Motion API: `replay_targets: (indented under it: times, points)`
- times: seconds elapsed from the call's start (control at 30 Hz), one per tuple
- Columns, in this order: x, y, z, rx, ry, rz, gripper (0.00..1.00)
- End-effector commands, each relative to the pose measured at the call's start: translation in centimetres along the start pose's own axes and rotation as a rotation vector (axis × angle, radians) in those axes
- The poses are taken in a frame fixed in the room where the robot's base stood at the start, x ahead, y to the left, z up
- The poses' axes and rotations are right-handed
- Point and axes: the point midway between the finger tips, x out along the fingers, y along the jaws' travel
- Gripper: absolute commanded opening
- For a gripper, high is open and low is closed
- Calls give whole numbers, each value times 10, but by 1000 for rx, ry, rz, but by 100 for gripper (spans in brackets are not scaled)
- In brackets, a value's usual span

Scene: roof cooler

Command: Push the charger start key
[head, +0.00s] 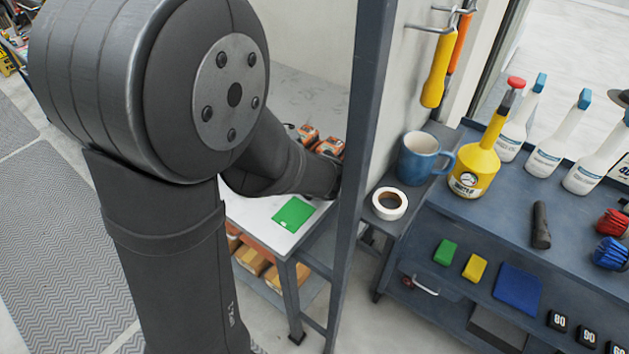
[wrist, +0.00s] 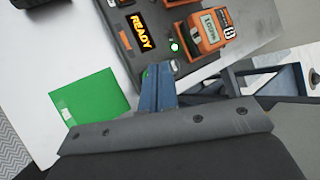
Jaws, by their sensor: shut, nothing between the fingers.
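The charger (wrist: 127,40) is a dark box on the pale bench top in the wrist view, with an orange READY display (wrist: 142,31). A small pale green-white round spot (wrist: 174,46) shows on its face right of the display; I cannot tell whether it is a lamp or a key. A green spot (wrist: 147,72) shows at the left edge of my fingertips, partly hidden. My gripper (wrist: 159,70) is shut and empty, its blue fingers over the charger's near edge. I cannot tell whether they touch it. In the head view my arm hides the gripper and most of the charger.
Orange battery packs (wrist: 205,32) stand at the charger, also in the head view (head: 307,134). A green card (wrist: 90,103) lies on the bench left of my fingers. A blue-grey post (head: 358,150) rises beside the bench. A mug (head: 420,158) and tape roll (head: 389,203) stand right.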

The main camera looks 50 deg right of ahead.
Motion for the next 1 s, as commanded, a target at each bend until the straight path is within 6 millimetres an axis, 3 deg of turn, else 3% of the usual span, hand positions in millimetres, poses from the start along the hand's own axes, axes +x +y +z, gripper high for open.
replay_targets:
  times: [1.0]
  points:
    - [6,4,-4,1,0,0,0]
